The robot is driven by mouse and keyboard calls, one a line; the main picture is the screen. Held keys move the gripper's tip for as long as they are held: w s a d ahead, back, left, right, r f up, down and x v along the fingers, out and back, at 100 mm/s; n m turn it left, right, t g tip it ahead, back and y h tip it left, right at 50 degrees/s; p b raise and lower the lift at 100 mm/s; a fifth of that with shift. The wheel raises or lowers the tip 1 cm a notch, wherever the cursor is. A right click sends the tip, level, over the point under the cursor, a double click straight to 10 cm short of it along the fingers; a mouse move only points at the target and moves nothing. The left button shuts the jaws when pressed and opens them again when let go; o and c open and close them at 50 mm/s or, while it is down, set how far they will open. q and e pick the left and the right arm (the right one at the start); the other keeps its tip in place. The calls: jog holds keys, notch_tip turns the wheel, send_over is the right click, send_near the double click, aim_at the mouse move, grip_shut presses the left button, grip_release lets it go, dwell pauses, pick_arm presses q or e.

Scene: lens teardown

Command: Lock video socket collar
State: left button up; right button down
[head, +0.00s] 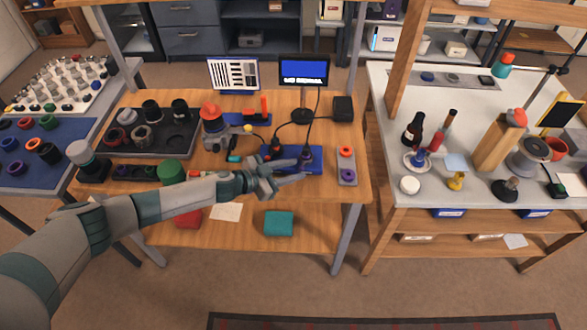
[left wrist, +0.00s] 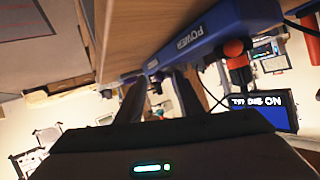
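A blue socket board (head: 314,167) lies near the front right of the wooden table; its side reads POWER in the left wrist view (left wrist: 205,36). A dark socket with a purple collar (head: 307,153) stands on it, with a cable running up; a small purple part shows near my fingertips (left wrist: 152,66). An orange-and-black plug (left wrist: 236,60) is in the board beside it. My left gripper (head: 303,170) reaches over the board with its fingers apart, close to the purple socket; contact cannot be told. In the wrist view the fingers (left wrist: 158,88) are also apart. My right gripper is not in view.
A lit blue monitor (head: 304,72) stands behind the board. A grey plate with orange and purple rings (head: 346,178) lies to its right. A red-topped device (head: 212,118) and a dark tray of lens parts (head: 122,150) are left. A cluttered side table (head: 382,110) stands right.

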pick_arm(q)
jog(key=shift+w+d+f, duration=0.1)
jog(key=shift+w+d, duration=0.05)
jog(key=shift+d, duration=0.05)
grip_shut()
jog(key=shift+w+a+f+m+g+h+b, duration=0.1)
jog(key=shift+w+a+m+g+h+b, duration=0.2)
jog(key=shift+m+g+b, duration=0.2)
jog(key=shift+w+a+f+m+g+h+b, duration=0.1)
jog(key=shift+w+a+m+g+h+b, duration=0.15)
jog(key=shift+m+g+b, duration=0.2)
jog(key=shift+a+r+m+g+h, duration=0.15)
jog(key=shift+m+g+h, duration=0.1)
jog(key=shift+m+g, duration=0.25)
